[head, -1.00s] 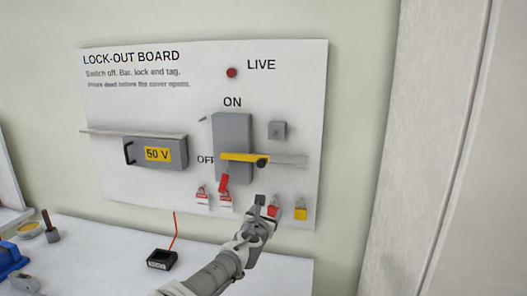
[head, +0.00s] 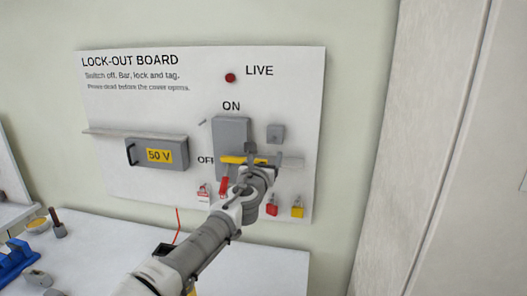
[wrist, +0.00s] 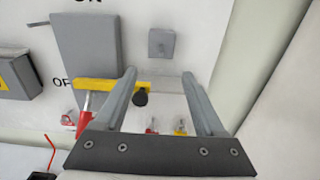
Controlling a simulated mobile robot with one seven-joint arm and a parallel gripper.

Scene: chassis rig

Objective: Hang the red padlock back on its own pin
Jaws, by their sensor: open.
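The red padlock (head: 272,208) hangs low on the right of the lock-out board (head: 110,110), just left of a yellow padlock (head: 297,207). In the wrist view the red padlock (wrist: 152,130) shows small, beyond and below my fingertips. My gripper (head: 250,150) is open and empty, in front of the yellow bar across the grey switch box, above the red padlock. In the wrist view the open fingers (wrist: 159,74) have the yellow bar (wrist: 95,85) and a dark round knob (wrist: 140,98) behind them. The red padlock's pin is too small to make out.
A red handle (head: 223,185) hangs below the yellow bar. A red-and-white tag (head: 203,193) hangs left of it. A small grey block (head: 275,133) sits above the bar. Blue and grey items lie on the bench's left.

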